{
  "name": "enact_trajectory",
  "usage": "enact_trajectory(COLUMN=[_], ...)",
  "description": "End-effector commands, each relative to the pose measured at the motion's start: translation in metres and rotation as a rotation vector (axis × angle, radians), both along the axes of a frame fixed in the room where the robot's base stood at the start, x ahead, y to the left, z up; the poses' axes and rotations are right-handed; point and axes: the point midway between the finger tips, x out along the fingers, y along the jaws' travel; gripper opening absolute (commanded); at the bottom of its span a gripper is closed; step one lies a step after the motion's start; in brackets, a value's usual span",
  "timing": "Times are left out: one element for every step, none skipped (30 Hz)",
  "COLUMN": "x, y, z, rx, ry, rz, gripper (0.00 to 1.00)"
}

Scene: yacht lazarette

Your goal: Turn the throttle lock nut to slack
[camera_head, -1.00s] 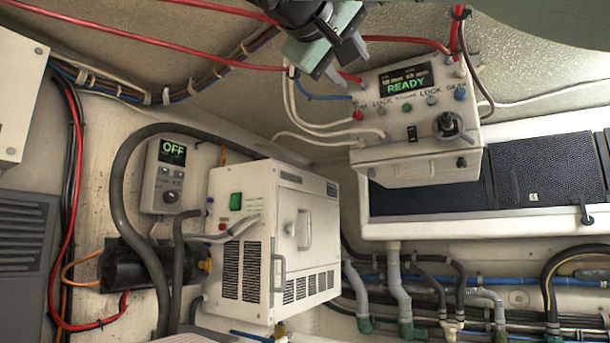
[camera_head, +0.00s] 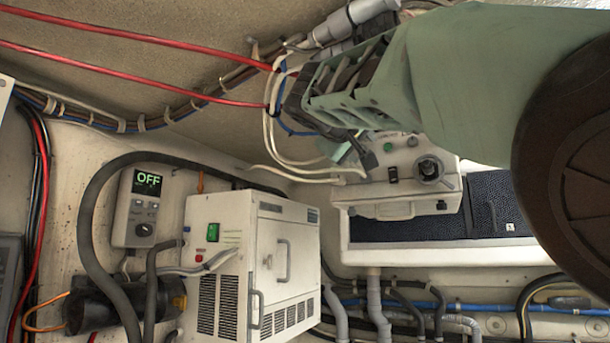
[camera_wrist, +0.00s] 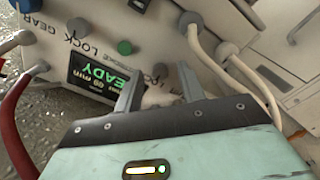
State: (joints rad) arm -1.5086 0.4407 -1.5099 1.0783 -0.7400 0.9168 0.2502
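The control box (camera_head: 385,188) hangs on the far wall, with a black lever (camera_head: 430,168) on its right. In the wrist view its green READY display (camera_wrist: 98,76) shows upside down. Near it are a green button (camera_wrist: 124,47) and a grey knob (camera_wrist: 79,27) by the lettering LOCK. Another small grey knob (camera_wrist: 160,70) lies between my fingertips in the picture; it seems to be the throttle lock nut, though its label is only partly readable. My gripper (camera_wrist: 160,85) is open close to the panel. I cannot tell whether the fingers touch the knob. My arm hides the panel's upper left in the head view.
White cables (camera_wrist: 245,75) run beside the gripper, and a red cable (camera_wrist: 15,110) lies left. A white cabinet unit (camera_head: 255,265) and an OFF controller (camera_head: 142,208) stand left of the box. Dark panels (camera_head: 400,228) lie behind and below it.

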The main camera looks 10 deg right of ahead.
Motion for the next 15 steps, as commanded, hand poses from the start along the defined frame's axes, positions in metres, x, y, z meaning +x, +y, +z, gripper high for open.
enact_trajectory(x=[0.0011,0.0013,0.0015,0.0015,0.0014,0.0013,0.0013,0.0012,0.0012,0.0011,0.0012,0.0012,0.0011,0.0011,0.0011], y=[-0.0008,-0.0009,-0.0009,-0.0008,-0.0008,-0.0007,-0.0007,-0.0007,-0.0007,-0.0006,-0.0006,-0.0006,-0.0005,-0.0005,-0.0005], z=[0.0000,-0.0002,-0.0004,-0.0005,-0.0006,-0.0006,-0.0006,-0.0006,-0.0006,-0.0006,-0.0005,-0.0005,-0.0005,-0.0005,-0.0005], rx=[0.000,0.000,0.000,0.000,0.000,0.000,0.000,0.000,0.000,0.000,0.000,0.000,0.000,0.000,0.000], ry=[0.000,0.000,0.000,0.000,0.000,0.000,0.000,0.000,0.000,0.000,0.000,0.000,0.000,0.000,0.000], rz=[0.000,0.000,0.000,0.000,0.000,0.000,0.000,0.000,0.000,0.000,0.000,0.000,0.000,0.000,0.000], gripper=[0.39,0.39,0.39,0.39,0.39,0.39,0.39,0.39,0.28,0.20,0.12,0.01,0.00,0.00,0.00])
